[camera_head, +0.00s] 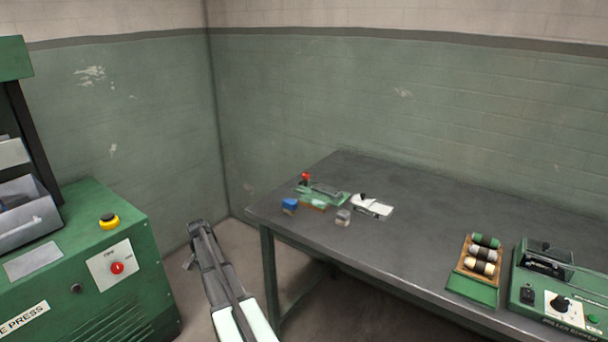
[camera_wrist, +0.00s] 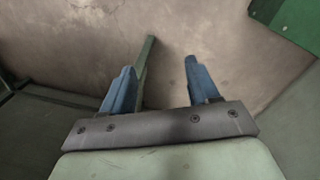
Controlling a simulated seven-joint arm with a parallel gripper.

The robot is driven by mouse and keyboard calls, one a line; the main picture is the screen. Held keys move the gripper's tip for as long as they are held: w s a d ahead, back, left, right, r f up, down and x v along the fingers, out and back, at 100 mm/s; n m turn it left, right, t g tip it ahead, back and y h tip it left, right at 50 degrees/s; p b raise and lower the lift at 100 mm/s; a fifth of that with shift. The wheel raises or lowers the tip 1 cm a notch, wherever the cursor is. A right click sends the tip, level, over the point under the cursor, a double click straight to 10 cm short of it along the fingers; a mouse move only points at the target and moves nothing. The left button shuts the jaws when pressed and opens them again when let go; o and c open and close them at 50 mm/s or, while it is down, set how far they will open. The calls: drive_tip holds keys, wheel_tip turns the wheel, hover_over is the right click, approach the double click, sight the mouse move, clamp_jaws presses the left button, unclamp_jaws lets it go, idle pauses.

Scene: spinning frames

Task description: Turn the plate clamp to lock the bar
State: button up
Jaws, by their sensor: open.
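A small green fixture with a red-knobbed lever (camera_head: 305,177) and a grey metal bar or plate (camera_head: 325,191) lies near the left end of the dark table (camera_head: 430,225). Beside it is a white plate with a small black part (camera_head: 372,206). The pieces are too small to tell which is the plate clamp or how it is turned. My gripper is open and empty in the wrist view (camera_wrist: 156,68), its two blue fingers apart over bare floor. In the head view my arm hangs left of the table, away from the fixture.
A blue block (camera_head: 289,205) and a grey block (camera_head: 343,217) sit in front of the fixture. A tray of spools (camera_head: 480,262) and a green machine (camera_head: 555,285) stand at the right. A green press (camera_head: 85,265) stands at the left. The table's middle is clear.

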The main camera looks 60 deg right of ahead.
drive_tip(key=w+d+r+m, duration=0.3)
drive_tip(key=w+d+r, duration=0.1)
drive_tip(key=d+r, duration=0.65)
wheel_tip(320, 180, up, 30)
drive_tip(key=m+g+h, duration=0.2)
drive_tip(key=m+h, duration=0.1)
drive_tip(key=m, duration=0.5)
hover_over(305, 173)
drive_tip(key=w+a, duration=0.3)
drive_tip(key=a, duration=0.2)
drive_tip(key=x, duration=1.3)
drive_tip(key=shift+w+d+f, duration=0.2)
drive_tip(key=shift+f, duration=0.15)
drive_tip(key=c, duration=1)
